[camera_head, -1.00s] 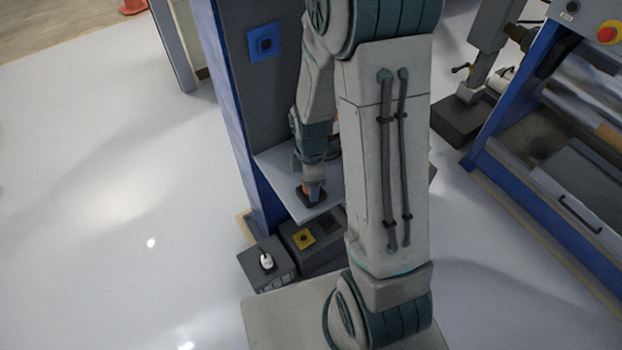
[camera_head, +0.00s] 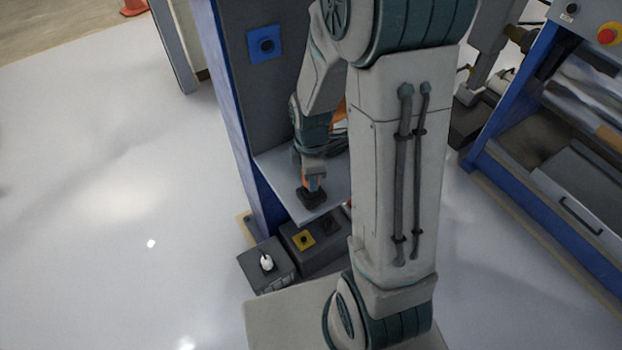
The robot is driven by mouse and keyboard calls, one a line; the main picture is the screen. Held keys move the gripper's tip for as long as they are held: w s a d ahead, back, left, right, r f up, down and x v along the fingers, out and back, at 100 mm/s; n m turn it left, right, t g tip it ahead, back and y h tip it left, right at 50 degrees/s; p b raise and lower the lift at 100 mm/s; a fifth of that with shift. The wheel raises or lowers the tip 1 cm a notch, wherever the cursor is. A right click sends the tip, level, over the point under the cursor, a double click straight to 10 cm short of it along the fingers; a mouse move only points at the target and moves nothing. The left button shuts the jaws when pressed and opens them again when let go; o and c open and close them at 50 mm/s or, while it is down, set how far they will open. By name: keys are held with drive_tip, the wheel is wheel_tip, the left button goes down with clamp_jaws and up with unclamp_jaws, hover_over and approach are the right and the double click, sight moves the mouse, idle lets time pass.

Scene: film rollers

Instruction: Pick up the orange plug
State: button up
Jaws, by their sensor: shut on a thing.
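My gripper (camera_head: 314,178) points down over the front of the grey shelf (camera_head: 275,160), its fingertips small and partly blurred. It is shut on the orange plug (camera_head: 304,182), of which only a small orange patch shows beside the fingers. Right below is a black square block (camera_head: 312,200) at the shelf's front; I cannot tell whether the plug still touches it. Another orange patch shows behind my arm, mostly hidden.
Below stand a dark box with a yellow socket (camera_head: 303,240) and a box with a white plug (camera_head: 266,262). A blue-framed roller machine (camera_head: 540,150) stands at right. The floor at left is clear.

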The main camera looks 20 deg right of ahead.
drive_tip(key=s+d+r, duration=0.6)
drive_tip(key=d+r, duration=0.2)
drive_tip(key=d, duration=0.2)
drive_tip(key=shift+b, duration=0.35)
drive_tip(key=shift+a, duration=0.1)
drive_tip(key=w+a+r+m+t+y, duration=0.45)
drive_tip(key=w+a+m+y, duration=0.45)
drive_tip(key=m, duration=0.7)
drive_tip(key=w+d+r+m+t+h, duration=0.2)
drive_tip(key=w+d+r+m+t, duration=0.25)
drive_tip(key=d+t, duration=0.2)
drive_tip(key=w+d+r+m+t+h, duration=0.2)
drive_tip(key=w+d+r+m+t, duration=0.1)
drive_tip(key=d+r+m+t, duration=0.35)
drive_tip(key=d+x, duration=0.1)
drive_tip(key=x, duration=0.6)
drive_tip(key=shift+w+f, duration=0.15)
drive_tip(key=shift+w, duration=0.15)
